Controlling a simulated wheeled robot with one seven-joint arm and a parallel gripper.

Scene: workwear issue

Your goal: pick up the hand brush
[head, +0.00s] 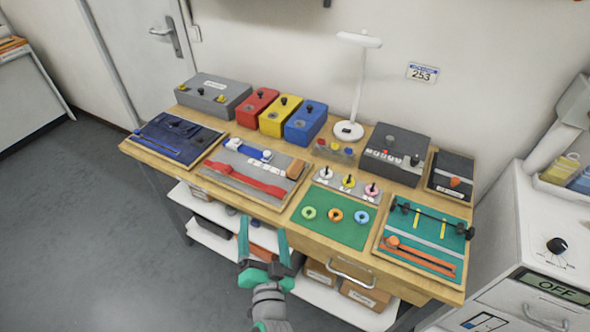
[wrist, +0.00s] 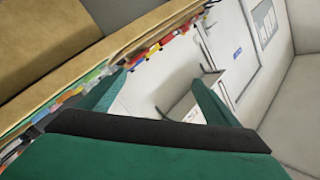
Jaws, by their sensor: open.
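No object in the head view is clearly recognizable as the hand brush; the small items on the workbench are too small to tell apart. Possible candidates are a blue and white item (head: 252,152) and a brown block (head: 295,169), both on the grey board (head: 228,157), and an orange-ended item (head: 393,242) on the teal board (head: 440,221). My gripper (head: 263,232) is open and empty, in front of the bench's front edge, apart from all of these. In the wrist view my gripper (wrist: 152,98) shows two green fingers spread with nothing between them.
The wooden workbench (head: 313,187) also holds red (head: 256,107), yellow (head: 280,117) and blue (head: 306,123) boxes, a white lamp (head: 348,130) and a green board (head: 335,228). A white cabinet (head: 525,225) stands at right. The floor (head: 110,220) at left is clear.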

